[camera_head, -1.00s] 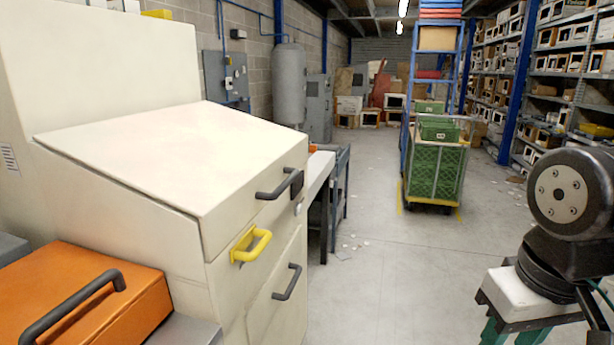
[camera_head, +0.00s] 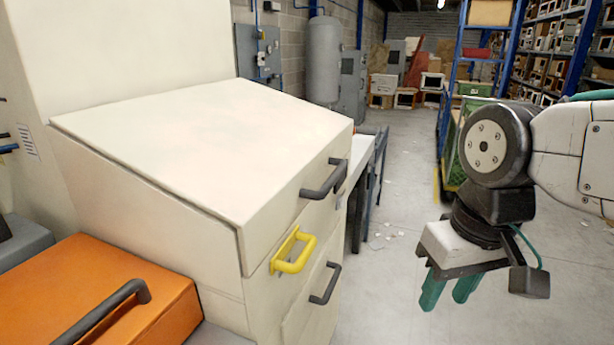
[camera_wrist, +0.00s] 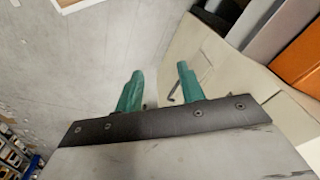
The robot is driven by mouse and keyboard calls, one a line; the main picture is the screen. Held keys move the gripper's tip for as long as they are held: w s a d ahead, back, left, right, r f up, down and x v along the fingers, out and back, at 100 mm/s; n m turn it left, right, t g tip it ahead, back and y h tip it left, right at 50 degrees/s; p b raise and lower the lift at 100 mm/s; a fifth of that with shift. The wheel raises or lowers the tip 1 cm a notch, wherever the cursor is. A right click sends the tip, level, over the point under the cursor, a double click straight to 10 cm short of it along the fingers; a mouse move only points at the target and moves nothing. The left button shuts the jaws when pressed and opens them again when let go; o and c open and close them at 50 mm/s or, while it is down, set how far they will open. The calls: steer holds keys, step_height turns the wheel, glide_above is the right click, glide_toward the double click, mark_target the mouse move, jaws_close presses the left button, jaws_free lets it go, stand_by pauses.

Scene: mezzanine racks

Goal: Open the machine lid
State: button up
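The machine is a large cream cabinet at left in the head view. Its sloped lid (camera_head: 205,150) is down, with a dark grey handle (camera_head: 325,179) on its front edge. Below it are a yellow handle (camera_head: 293,251) and another dark handle (camera_head: 326,284) on the front panels. My gripper (camera_head: 448,290) hangs to the right of the machine, fingers pointing down, apart from the handles. In the wrist view its green fingers (camera_wrist: 158,88) stand apart with nothing between them. A dark handle (camera_wrist: 175,93) shows beyond the right finger; I cannot tell which one.
An orange box lid (camera_head: 110,285) with a dark handle lies at front left, beside the machine. A bench (camera_head: 368,170) stands behind the machine. A green crate cart (camera_head: 452,160) is partly hidden by my arm. Grey floor (camera_head: 395,270) is clear between machine and gripper.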

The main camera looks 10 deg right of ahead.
steer(key=w+a+g+y, duration=0.1)
steer(key=w+a+y, duration=0.4)
steer(key=w, duration=0.3)
steer(key=m+t+y, duration=0.7)
steer(key=t, duration=0.2)
glide_toward(337, 179)
steer(key=x, duration=1.1)
steer(key=shift+w, duration=0.15)
steer(key=shift+d, duration=0.1)
jaws_close()
